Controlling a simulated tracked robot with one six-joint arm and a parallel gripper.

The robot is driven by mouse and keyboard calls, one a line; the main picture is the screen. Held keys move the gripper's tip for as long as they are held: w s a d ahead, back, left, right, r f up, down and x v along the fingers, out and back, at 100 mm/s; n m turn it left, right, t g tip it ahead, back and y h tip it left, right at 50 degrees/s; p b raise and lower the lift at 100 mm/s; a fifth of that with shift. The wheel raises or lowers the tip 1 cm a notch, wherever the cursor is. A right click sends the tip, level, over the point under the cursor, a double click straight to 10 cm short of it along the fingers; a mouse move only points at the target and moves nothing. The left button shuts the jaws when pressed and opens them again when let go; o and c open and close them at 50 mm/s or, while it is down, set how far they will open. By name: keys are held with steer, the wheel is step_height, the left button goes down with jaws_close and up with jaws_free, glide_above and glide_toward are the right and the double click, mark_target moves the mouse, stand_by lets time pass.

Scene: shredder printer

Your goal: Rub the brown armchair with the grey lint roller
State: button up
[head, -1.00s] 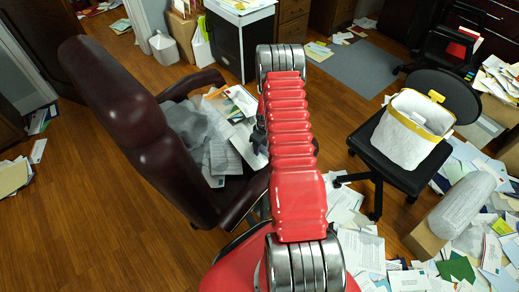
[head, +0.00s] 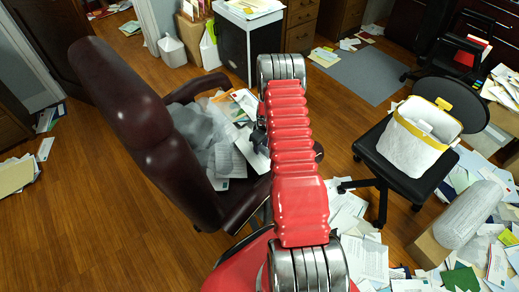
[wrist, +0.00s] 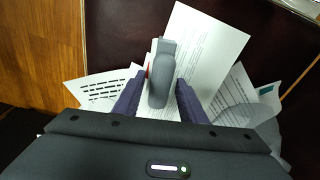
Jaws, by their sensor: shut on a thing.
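The brown armchair (head: 150,115) stands left of centre in the head view, its tall back to the left. Papers and grey crumpled material lie on its seat. In the wrist view, its dark brown surface (wrist: 115,35) lies beneath my gripper. My gripper (wrist: 161,79) is shut on the grey lint roller (wrist: 158,90), with a dark finger on each side of it. The roller is over a white printed sheet (wrist: 208,45); I cannot tell whether it touches it. In the head view my red arm hides most of the gripper and the roller.
A black office chair (head: 415,175) holds a white bin (head: 415,140) with a yellow rim on the right. Loose papers (head: 365,255) cover the floor at lower right, beside a box with a grey wrapped roll (head: 470,215). The wooden floor at lower left is mostly clear.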

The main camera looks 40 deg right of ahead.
mark_target(263, 155)
steer(key=shift+w+r, duration=0.25)
steer(key=shift+w, duration=0.15)
steer(key=shift+a+r, duration=0.1)
steer(key=shift+a, duration=0.55)
steer(key=shift+c, duration=0.4)
steer(key=shift+s+d, duration=0.2)
steer(key=shift+s, duration=1.85)
steer(key=shift+c, duration=0.7)
steer(key=shift+s+d+r, duration=0.1)
steer(key=shift+s+d, duration=0.1)
steer(key=shift+s, duration=1.6)
steer(key=shift+s+d, duration=0.2)
steer(key=shift+s, duration=1.6)
